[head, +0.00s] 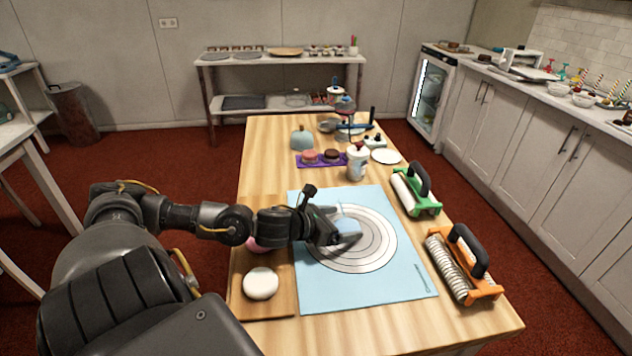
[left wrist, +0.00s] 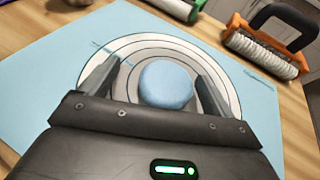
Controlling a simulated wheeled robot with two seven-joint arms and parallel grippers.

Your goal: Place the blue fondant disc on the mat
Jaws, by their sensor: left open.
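The blue fondant disc (left wrist: 166,84) is round and pale blue. In the left wrist view it sits over the grey inner rings of the light blue mat (left wrist: 40,85), between my left gripper's two fingers, with a gap on each side. In the head view the disc (head: 348,229) shows beside the left gripper (head: 343,237), partly hidden by it, over the ringed target of the mat (head: 370,292). It appears to rest on the mat. The left gripper is open and low over the rings. My right gripper is in neither view.
Left of the mat, a wooden board (head: 262,304) holds a white disc (head: 261,283) and a pink disc (head: 256,245), partly hidden by my arm. Green (head: 416,191) and orange (head: 462,264) rollers stand to the right. A white shaker (head: 357,163) stands behind the mat.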

